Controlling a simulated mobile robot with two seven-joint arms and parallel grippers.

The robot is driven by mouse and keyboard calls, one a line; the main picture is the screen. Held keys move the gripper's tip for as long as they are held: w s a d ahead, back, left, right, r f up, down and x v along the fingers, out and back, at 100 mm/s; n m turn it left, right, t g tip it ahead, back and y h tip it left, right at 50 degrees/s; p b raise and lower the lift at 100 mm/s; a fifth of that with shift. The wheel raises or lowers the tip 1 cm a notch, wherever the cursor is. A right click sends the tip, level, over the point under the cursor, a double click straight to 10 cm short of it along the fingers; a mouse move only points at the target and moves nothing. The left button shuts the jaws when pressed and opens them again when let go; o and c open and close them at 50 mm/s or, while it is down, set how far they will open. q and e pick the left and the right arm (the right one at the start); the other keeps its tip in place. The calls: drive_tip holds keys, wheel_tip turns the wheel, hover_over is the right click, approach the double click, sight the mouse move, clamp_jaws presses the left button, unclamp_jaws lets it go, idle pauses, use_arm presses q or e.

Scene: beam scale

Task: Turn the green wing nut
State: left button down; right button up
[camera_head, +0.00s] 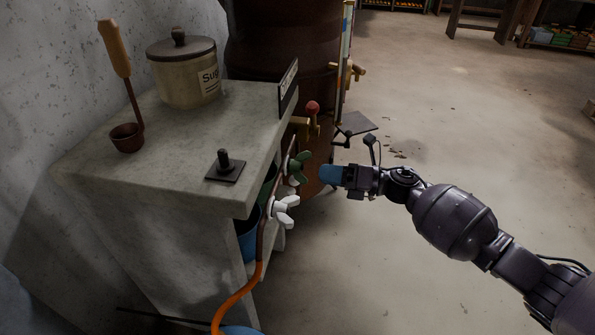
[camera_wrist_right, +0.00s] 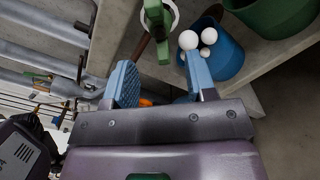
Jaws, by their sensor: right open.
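The green wing nut (camera_head: 299,167) is on pipework at the right side of the stone counter in the head view. It also shows at the top of the right wrist view, where a green piece (camera_wrist_right: 157,30) stands beyond the fingers with a white round part behind it. My right gripper (camera_head: 330,174), with blue fingertips, is just right of the green wing nut and apart from it. In the right wrist view its two fingers (camera_wrist_right: 163,84) are spread with nothing between them. My left gripper is not in view.
A white wing nut (camera_head: 284,208) sits just below the green one, with an orange hose (camera_head: 238,296) beneath. A red-knobbed valve (camera_head: 312,107) is above. The counter (camera_head: 185,190) holds a jar (camera_head: 185,75) and a ladle (camera_head: 126,138).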

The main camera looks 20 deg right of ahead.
sight(299, 171)
drive_tip(key=x, duration=0.7)
drive_tip(key=shift+b, duration=0.4)
drive_tip(key=c, duration=0.9)
